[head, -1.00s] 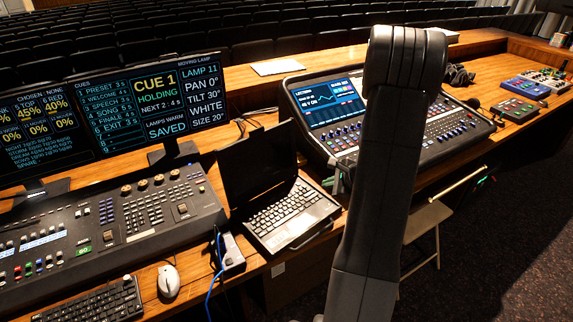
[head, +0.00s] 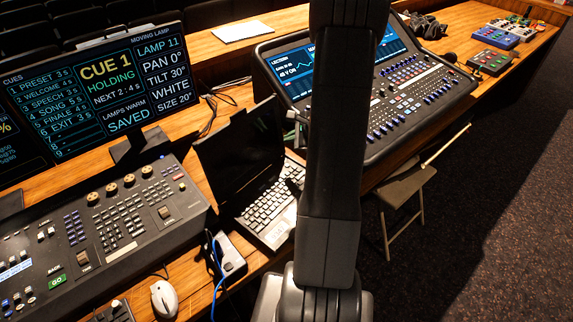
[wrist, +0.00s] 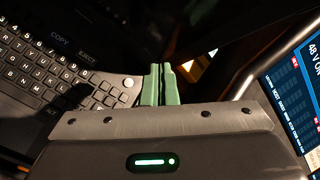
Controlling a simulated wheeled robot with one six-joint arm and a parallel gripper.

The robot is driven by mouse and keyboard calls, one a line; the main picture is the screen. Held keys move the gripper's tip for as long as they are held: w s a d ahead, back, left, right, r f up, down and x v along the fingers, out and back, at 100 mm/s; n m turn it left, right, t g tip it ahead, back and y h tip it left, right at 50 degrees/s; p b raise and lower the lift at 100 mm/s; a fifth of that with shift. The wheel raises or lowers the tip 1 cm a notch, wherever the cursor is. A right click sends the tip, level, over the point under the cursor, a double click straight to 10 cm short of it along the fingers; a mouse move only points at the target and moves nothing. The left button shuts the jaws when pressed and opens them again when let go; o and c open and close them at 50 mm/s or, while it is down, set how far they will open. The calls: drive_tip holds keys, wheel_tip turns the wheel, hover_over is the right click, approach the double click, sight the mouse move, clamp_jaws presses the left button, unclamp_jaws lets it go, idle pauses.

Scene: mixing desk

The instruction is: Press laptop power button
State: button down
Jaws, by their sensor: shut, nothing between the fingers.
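The open black laptop (head: 238,158) stands on the desk, its screen dark and its keyboard (head: 268,203) partly covered by my arm. In the wrist view the keyboard (wrist: 55,75) fills the left side. A small round pale button (wrist: 128,83) sits at the keyboard's right end, near the dark screen; I see no label on it. My gripper (wrist: 161,84) has its green fingers together and empty, just right of that button in the picture. I cannot tell the height gap. In the head view the fingers are mostly hidden near my arm.
A mixing console (head: 425,95) with a lit screen stands close right of the laptop. A lighting desk (head: 95,235), a mouse (head: 164,299) and a small box with a blue cable (head: 229,254) lie to the left.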

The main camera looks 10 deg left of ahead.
drive_tip(key=shift+f, duration=0.1)
drive_tip(key=b, duration=0.6)
hover_over(287, 165)
drive_tip(key=d, duration=0.1)
wheel_tip(287, 165, down, 8)
drive_tip(key=shift+s+d+r, duration=0.1)
drive_tip(key=shift+s+d, duration=0.05)
drive_tip(key=shift+f, duration=0.45)
drive_tip(key=shift+b, duration=0.35)
idle(0.8)
drive_tip(key=shift+f+b, duration=0.4)
drive_tip(key=shift+b, duration=0.1)
drive_tip(key=shift+f+b, duration=0.3)
drive_tip(key=shift+b, duration=0.1)
idle(0.4)
drive_tip(key=shift+r, duration=0.1)
drive_tip(key=shift+r+p, duration=0.5)
drive_tip(key=shift+r, duration=0.15)
drive_tip(key=shift+r, duration=0.1)
